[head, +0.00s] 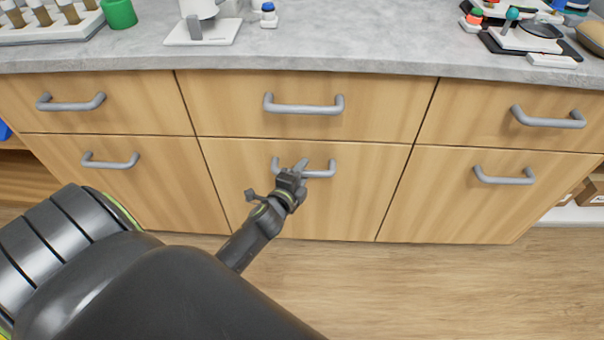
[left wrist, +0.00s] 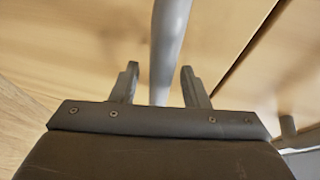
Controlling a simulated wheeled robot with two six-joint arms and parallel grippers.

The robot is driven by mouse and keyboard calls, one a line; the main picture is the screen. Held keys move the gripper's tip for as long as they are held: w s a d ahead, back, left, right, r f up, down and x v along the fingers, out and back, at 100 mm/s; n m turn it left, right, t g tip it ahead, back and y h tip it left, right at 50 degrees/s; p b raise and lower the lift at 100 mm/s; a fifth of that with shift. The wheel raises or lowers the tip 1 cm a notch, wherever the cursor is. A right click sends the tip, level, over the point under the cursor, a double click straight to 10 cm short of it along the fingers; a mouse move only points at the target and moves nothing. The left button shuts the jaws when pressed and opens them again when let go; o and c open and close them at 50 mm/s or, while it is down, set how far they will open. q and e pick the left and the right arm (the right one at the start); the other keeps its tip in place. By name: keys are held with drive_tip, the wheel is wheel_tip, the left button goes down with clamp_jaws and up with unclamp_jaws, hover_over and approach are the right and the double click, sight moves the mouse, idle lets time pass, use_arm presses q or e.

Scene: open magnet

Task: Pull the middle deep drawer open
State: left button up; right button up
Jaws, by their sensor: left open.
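The middle deep drawer (head: 340,205) is the lower wooden front in the middle column, and it is shut, flush with its neighbours. Its grey bar handle (head: 322,174) is partly hidden by my left gripper (head: 300,168), which is at the handle's left half. In the left wrist view the handle (left wrist: 168,45) runs up between the two open fingers of the left gripper (left wrist: 158,85), with a gap on both sides. I cannot tell whether the fingers reach fully past the bar. My right gripper is not in view.
A shallow drawer (head: 375,105) with its own handle (head: 303,104) is just above. Other shut drawers flank it left (head: 110,190) and right (head: 470,215). The grey countertop (head: 340,50) overhangs them and bears lab items. The wooden floor (head: 430,290) in front is clear.

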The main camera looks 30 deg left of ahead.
use_arm(q)
drive_tip(key=shift+w, duration=0.15)
clamp_jaws()
drive_tip(key=shift+f, duration=0.1)
idle(0.3)
